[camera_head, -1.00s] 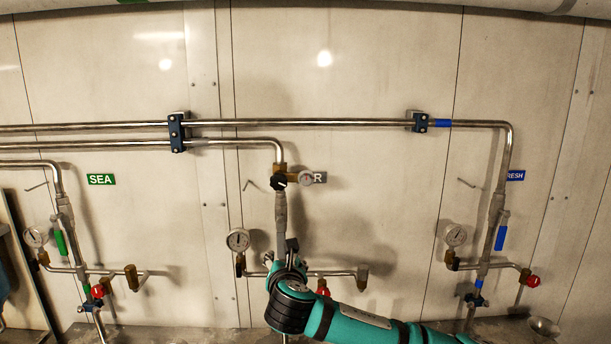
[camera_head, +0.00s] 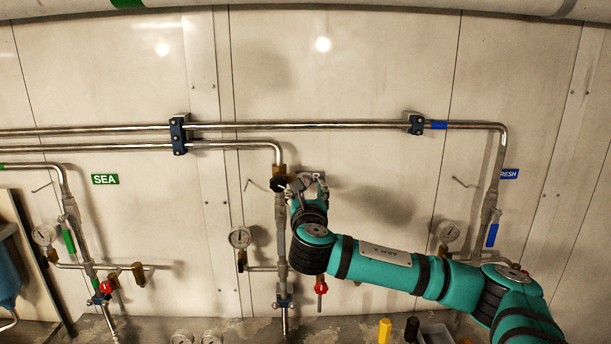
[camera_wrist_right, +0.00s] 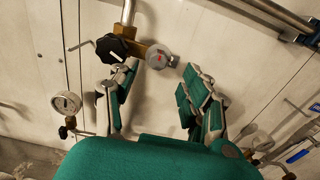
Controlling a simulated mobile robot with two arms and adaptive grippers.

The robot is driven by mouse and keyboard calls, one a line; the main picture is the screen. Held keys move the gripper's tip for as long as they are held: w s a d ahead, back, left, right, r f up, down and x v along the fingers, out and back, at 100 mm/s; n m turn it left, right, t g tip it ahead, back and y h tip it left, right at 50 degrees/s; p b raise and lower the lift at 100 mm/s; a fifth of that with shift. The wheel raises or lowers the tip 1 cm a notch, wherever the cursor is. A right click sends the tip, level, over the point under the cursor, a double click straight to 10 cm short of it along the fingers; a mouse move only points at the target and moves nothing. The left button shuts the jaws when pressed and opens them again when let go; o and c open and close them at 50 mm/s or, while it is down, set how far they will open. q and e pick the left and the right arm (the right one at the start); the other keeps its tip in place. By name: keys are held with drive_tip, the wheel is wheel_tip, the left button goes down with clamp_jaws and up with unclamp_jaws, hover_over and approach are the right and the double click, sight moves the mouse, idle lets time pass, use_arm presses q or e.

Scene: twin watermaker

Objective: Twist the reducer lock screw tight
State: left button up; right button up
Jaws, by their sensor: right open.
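The brass reducer (camera_wrist_right: 122,47) sits on the middle vertical pipe. A black star-shaped knob (camera_wrist_right: 110,48) faces out from its left side. A round grey piece with a small red mark (camera_wrist_right: 158,56) sticks out on its right; I cannot tell which of these is the lock screw. In the head view the black knob (camera_head: 278,184) shows just left of my right gripper (camera_head: 306,184). In the wrist view my right gripper (camera_wrist_right: 160,72) is open, its fingers apart on either side of the grey piece, with no clear contact. My left gripper is out of view.
A pressure gauge (camera_head: 239,238) and a red-handled valve (camera_head: 321,286) sit lower on the middle line. The SEA line (camera_head: 66,200) is at left, the FRESH line (camera_head: 490,215) at right. A yellow object (camera_head: 385,330) stands low down.

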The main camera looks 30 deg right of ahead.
sight(305, 182)
drive_tip(key=p+x, duration=0.1)
drive_tip(key=x, duration=0.5)
drive_tip(key=shift+a+p, duration=0.1)
drive_tip(key=shift+p, duration=0.25)
drive_tip(key=shift+f, duration=0.1)
clamp_jaws()
